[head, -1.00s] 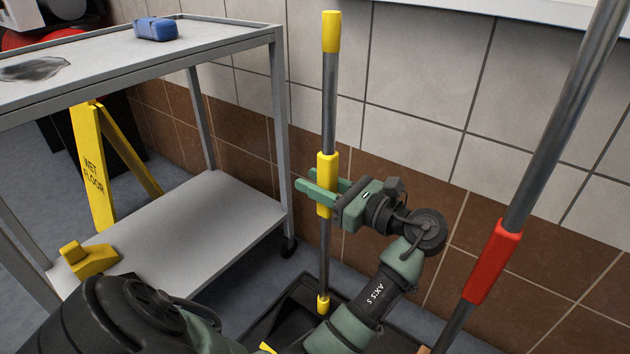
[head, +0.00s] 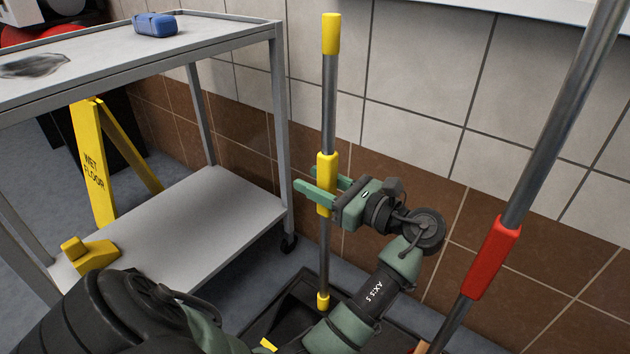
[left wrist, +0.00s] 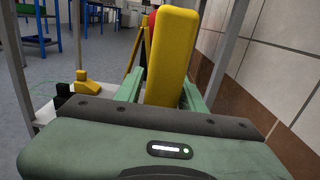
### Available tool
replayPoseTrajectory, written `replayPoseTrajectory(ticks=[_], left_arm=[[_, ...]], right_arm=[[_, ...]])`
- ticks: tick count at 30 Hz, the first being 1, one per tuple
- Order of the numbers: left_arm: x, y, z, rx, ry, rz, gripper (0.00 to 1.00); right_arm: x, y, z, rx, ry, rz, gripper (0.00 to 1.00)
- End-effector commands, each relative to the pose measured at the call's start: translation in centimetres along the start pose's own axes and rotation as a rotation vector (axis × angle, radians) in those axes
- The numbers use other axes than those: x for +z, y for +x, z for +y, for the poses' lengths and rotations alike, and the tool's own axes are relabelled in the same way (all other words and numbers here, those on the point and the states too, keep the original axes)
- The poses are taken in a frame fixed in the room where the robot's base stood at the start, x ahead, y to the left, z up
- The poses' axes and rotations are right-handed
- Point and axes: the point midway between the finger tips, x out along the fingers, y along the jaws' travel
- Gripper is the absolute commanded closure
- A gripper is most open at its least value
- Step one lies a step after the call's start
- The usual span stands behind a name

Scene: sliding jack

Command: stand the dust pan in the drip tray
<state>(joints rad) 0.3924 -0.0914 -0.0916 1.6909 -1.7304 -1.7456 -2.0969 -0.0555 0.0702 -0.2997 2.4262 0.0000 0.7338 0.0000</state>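The dust pan's long upright handle (head: 329,105) is a grey pole with yellow fittings, in the middle of the head view. My left gripper (head: 320,190) has its green fingers on either side of the yellow middle sleeve and looks shut on it. In the left wrist view the yellow sleeve (left wrist: 170,60) stands between the fingers (left wrist: 163,92). The pole's foot meets a dark shape (head: 285,315) on the floor, partly hidden by my arm. I cannot tell where the pan ends and the drip tray begins, or whether they touch. My right gripper is not seen.
A grey trolley (head: 190,215) stands close on the left, with a blue object (head: 155,25) on top and a yellow block (head: 90,253) on its lower shelf. A yellow wet-floor sign (head: 92,165) is behind it. A red-sleeved pole (head: 492,255) leans at right. A tiled wall (head: 420,85) runs behind.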

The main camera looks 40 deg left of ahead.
Motion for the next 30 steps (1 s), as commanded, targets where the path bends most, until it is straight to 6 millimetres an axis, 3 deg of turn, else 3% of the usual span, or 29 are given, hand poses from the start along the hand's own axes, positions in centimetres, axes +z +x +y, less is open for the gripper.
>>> replayPoseTrajectory(ticks=[10, 14, 25, 30], left_arm=[[-0.1, 0.0, 0.0, 0.000, 0.003, 0.003, 0.46], [0.8, 0.0, 0.0, 0.000, 0.001, 0.003, 0.46], [9.3, 0.0, 0.0, 0.000, -0.003, 0.004, 0.46], [13.5, 0.0, -0.1, -0.001, -0.004, 0.003, 0.46]], right_arm=[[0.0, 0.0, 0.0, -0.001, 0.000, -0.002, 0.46], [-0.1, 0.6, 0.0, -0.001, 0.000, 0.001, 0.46], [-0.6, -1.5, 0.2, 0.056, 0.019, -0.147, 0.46], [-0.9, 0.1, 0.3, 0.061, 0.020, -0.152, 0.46]])
